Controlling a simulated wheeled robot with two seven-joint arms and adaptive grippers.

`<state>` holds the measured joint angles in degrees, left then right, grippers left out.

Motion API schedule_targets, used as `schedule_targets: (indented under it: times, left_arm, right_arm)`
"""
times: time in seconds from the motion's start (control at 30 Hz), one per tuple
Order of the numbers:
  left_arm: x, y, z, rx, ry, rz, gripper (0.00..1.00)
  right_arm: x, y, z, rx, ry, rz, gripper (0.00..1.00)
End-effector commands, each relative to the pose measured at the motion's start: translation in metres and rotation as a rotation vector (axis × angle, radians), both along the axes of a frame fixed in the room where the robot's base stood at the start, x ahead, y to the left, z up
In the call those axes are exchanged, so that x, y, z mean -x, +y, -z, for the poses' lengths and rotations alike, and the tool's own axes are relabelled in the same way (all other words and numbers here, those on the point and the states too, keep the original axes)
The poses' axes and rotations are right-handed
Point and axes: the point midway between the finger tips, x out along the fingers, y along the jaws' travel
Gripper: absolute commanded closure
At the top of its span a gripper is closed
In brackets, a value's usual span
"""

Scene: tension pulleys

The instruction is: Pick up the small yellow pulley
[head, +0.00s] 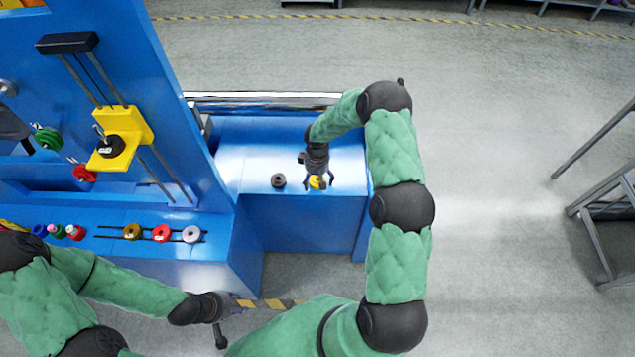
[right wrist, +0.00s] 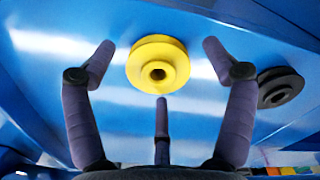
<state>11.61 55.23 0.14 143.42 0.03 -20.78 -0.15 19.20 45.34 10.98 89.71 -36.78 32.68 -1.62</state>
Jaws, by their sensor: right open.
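The small yellow pulley (head: 317,183) lies on the blue work surface (head: 345,150), partly hidden by my right gripper (head: 318,178) in the head view. In the right wrist view the yellow pulley (right wrist: 158,65) shows whole, with a hole in its middle. My right gripper (right wrist: 158,72) is open and empty, its fingers spread on both sides of the pulley and one below it in the picture. No finger appears to touch it. My left gripper (head: 222,318) is at the lower left, away from the pulley; its finger opening is not clear.
A black pulley (head: 279,180) lies just left of the yellow one. A row of pulleys, including a red one (head: 161,233) and a white one (head: 191,234), sits on the blue ledge. A tall blue panel (head: 160,100) with rods stands at the left.

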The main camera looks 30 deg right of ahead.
Motion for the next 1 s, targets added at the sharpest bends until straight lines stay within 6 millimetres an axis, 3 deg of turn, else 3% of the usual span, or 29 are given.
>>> schedule_targets:
  times: [0.17,0.4,0.77,1.0]
  left_arm:
    - [0.000,0.000,-0.001,0.000,0.000,0.000,0.60]
    - [0.000,0.000,0.000,0.000,0.000,0.000,0.60]
    - [0.000,0.000,-0.001,0.000,0.000,0.000,0.60]
    - [0.000,0.000,-0.009,0.000,0.000,0.000,0.60]
  right_arm:
    - [0.000,0.000,-0.001,0.001,-0.001,0.000,0.16]
    - [0.000,0.000,-0.001,0.000,-0.001,0.000,0.79]
    - [-0.001,0.000,-0.003,0.001,-0.001,0.000,0.79]
    - [-0.001,-0.001,-0.025,0.002,-0.004,-0.001,0.80]
